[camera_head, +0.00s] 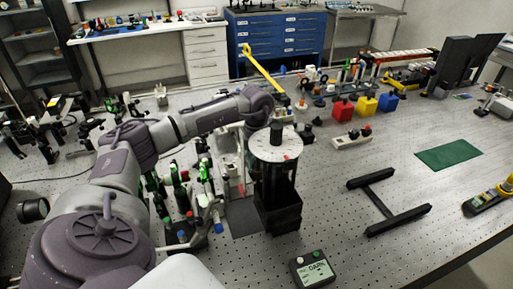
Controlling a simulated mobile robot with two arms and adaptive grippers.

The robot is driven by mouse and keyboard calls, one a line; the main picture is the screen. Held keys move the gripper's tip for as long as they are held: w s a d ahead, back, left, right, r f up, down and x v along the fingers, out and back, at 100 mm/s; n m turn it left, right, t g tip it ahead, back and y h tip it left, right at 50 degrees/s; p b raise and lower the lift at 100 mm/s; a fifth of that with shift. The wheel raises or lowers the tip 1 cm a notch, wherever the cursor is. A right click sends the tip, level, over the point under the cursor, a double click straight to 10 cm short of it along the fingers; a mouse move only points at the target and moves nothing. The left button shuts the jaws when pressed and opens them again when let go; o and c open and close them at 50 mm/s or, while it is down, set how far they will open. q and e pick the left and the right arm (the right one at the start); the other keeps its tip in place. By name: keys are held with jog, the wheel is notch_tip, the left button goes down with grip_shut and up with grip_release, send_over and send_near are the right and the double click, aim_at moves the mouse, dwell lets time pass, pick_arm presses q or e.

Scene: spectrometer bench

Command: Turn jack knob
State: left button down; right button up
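My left arm comes in from the left and its wrist ends behind a round white disc (272,146) with small red marks. The disc sits on top of a tall black stand (279,201). A short black cylinder (276,133) rises from the disc. My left gripper's fingers cannot be made out; the disc and stand hide the space below the wrist. No knob can be singled out as the jack knob with certainty. My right gripper is not in view.
Green-and-black optical mounts (180,198) crowd the bench left of the stand. A handheld meter (312,269) lies in front. A black H-shaped frame (380,200) and a green mat (448,154) lie at right. Red (343,110), yellow (364,106) and blue (388,103) boxes stand behind.

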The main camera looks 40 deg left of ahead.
pick_arm(q)
jog(key=m+b, duration=0.1)
jog(key=m, duration=0.1)
jog(key=m+b, duration=0.1)
jog(key=m, duration=0.2)
jog(key=shift+s+f+m, duration=0.15)
jog(key=shift+f+m, duration=0.15)
jog(key=shift+f, duration=0.1)
jog(key=shift+m+b, duration=0.6)
jog(key=shift+m, duration=1.6)
jog(key=shift+r, duration=0.1)
jog(key=c, duration=0.9)
grip_release()
jog(key=shift+c, duration=0.2)
jog(key=shift+r, duration=0.1)
jog(key=shift+r, duration=0.1)
jog(key=shift+r, duration=0.25)
notch_tip(320, 180, up, 11)
jog(key=shift+w+r, duration=0.15)
jog(key=shift+w, duration=0.05)
